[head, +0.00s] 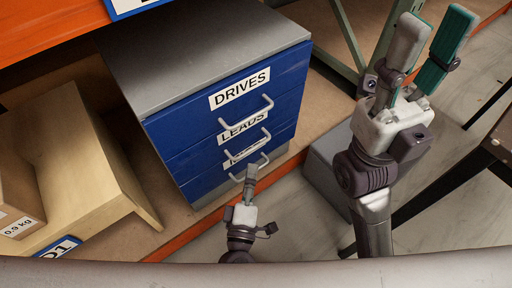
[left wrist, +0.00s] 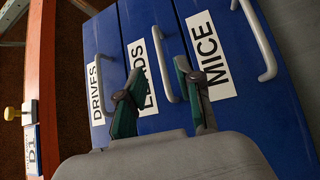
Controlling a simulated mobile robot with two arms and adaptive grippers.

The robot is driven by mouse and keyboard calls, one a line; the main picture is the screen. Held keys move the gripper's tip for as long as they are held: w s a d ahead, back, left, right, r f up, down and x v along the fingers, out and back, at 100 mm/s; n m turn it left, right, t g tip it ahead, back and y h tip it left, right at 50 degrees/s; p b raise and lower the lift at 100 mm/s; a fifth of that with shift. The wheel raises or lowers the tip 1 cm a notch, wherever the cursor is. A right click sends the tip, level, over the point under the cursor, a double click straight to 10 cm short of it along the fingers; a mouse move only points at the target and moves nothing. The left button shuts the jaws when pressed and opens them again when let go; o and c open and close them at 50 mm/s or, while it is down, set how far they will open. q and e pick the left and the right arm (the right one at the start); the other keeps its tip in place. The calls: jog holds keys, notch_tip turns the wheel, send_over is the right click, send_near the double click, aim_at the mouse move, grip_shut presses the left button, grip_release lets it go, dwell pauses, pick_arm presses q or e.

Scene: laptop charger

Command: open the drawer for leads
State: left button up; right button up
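A grey-topped cabinet (head: 190,50) has three blue drawers, all looking shut. The middle drawer is labelled LEADS (head: 241,129); its grey bar handle (head: 247,147) is clear of the front. In the left wrist view the LEADS drawer (left wrist: 143,75) lies between DRIVES and MICE, and its handle (left wrist: 164,65) shows between my finger tips. My left gripper (head: 251,170) is in front of the lower drawers; in the left wrist view its fingers (left wrist: 153,82) are apart with nothing held. Contact with the handle cannot be told. My right gripper (head: 429,40) is raised at the right, open and empty.
The DRIVES drawer (head: 205,110) is above and the MICE drawer (head: 215,182) below, each with a bar handle. A wooden box (head: 85,165) stands left of the cabinet. An orange shelf edge (head: 210,217) runs below. A grey box (head: 325,165) is on the floor to the right.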

aim_at(256, 146)
pick_arm(q)
jog(key=b+x, duration=0.1)
jog(key=x, duration=0.7)
jog(key=shift+w+d+b, duration=0.1)
jog(key=shift+w+b, duration=0.2)
jog(key=shift+b, duration=0.05)
grip_shut()
